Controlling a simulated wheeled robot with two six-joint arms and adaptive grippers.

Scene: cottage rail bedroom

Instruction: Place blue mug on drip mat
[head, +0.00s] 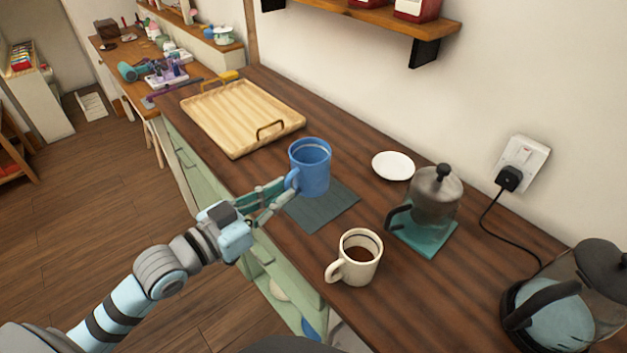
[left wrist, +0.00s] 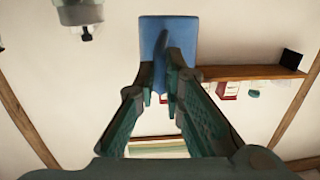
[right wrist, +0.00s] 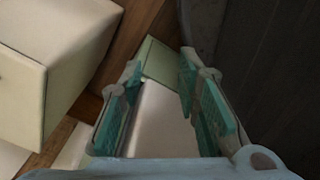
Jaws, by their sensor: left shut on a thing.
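The blue mug (head: 312,168) is upright at the back edge of the dark drip mat (head: 325,212). My left gripper (head: 284,190) is shut on the mug's handle, reaching in from the left. The mug's base overlaps the mat in the head view; I cannot tell whether it touches the mat or hovers just above. In the left wrist view the mug (left wrist: 180,35) fills the space beyond the fingertips, with the handle between them. My right gripper (right wrist: 160,65) shows only in its own wrist view, open and empty.
A cream mug (head: 361,257) of dark drink stands in front of the mat. A glass press (head: 436,196) on a teal mat and a white saucer (head: 393,166) are to the right. A wooden tray (head: 235,118) lies behind left. A kettle (head: 565,315) is front right.

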